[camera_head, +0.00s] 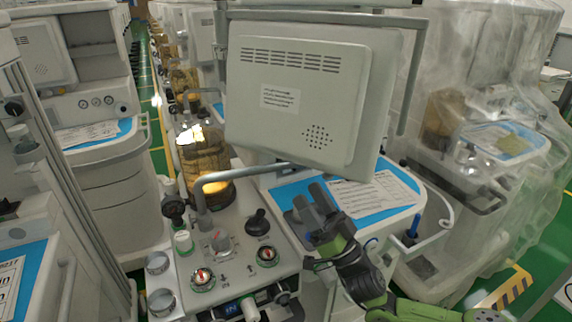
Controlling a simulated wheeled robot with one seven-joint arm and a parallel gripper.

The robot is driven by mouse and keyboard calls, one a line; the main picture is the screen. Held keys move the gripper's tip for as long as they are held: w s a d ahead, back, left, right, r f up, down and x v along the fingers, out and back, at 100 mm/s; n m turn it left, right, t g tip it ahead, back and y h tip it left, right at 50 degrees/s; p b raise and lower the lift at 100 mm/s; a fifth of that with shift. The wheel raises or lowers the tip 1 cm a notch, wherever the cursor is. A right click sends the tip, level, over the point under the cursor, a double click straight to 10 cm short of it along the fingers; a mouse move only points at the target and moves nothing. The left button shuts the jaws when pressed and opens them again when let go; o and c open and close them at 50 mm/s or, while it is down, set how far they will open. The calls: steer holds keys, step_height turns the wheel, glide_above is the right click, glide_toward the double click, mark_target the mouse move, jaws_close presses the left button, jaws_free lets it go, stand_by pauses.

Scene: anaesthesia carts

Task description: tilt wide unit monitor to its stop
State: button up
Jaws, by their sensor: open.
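The wide unit's monitor (296,95) hangs in the upper middle of the head view. Its pale back faces me, with vent slots, a label and a speaker grille. It sits tilted, its lower edge over the cart's top. My gripper (312,204) is below the monitor's lower edge, over the blue work surface, with its two dark fingers pointing up and left. The fingers are apart and hold nothing. The gripper looks clear of the monitor, though the depth gap is hard to judge. The monitor's screen side is hidden.
A bent metal rail (238,176) crosses between the monitor and the knob panel (230,262). A blue tray surface (397,203) with a printed sheet lies right of my gripper. Another cart (105,185) stands left. A plastic-covered cart (490,150) stands right. Green floor shows at lower right.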

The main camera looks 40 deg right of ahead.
steer(key=x, duration=0.8)
steer(key=shift+w+r, duration=0.3)
steer(key=shift+r, duration=0.05)
jaws_close()
steer(key=shift+p, duration=0.3)
